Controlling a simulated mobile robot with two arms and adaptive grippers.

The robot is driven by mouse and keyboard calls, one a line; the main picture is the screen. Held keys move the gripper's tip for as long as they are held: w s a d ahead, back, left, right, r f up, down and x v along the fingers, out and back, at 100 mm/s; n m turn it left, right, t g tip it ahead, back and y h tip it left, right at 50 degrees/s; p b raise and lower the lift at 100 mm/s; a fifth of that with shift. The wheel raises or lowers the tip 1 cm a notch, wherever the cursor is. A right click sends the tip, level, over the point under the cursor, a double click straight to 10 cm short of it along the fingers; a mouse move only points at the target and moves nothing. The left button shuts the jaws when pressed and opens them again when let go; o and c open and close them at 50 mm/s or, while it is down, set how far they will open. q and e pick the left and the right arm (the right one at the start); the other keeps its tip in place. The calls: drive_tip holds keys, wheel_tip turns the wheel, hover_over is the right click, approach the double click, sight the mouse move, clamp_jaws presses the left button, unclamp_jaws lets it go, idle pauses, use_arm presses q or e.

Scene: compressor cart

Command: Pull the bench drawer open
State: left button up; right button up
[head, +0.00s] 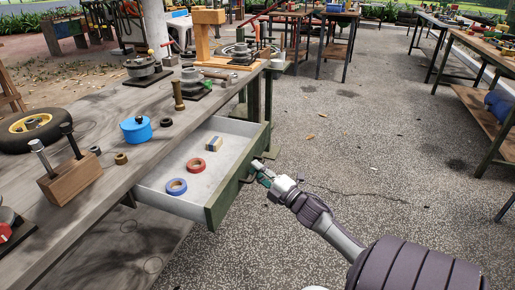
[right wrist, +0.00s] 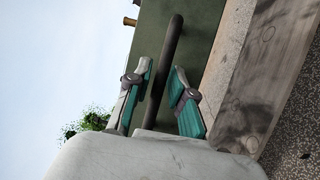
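The bench drawer (head: 216,212) stands pulled out from the wooden bench, with its pale inside showing. It holds a blue ring (head: 177,187), a red ring (head: 197,165) and a small blue-and-tan block (head: 214,144). Its green front also shows in the right wrist view (right wrist: 207,30). My right gripper (head: 259,168) is at the drawer front. In the right wrist view its teal-padded fingers (right wrist: 162,72) lie either side of the dark bar handle (right wrist: 173,42), with small gaps showing, so it looks open around the bar. My left gripper is not in view.
The bench top (head: 100,95) carries a blue tin (head: 136,129), a wooden block with tools (head: 70,180), a brass piece (head: 178,95) and a wheel (head: 33,129). The paved floor (head: 350,130) right of the drawer is open. Other benches stand farther back and right.

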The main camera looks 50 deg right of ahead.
drive_tip(key=s+f, duration=0.2)
drive_tip(key=s, duration=0.9)
drive_tip(key=shift+s, duration=0.4)
drive_tip(key=shift+f, duration=0.1)
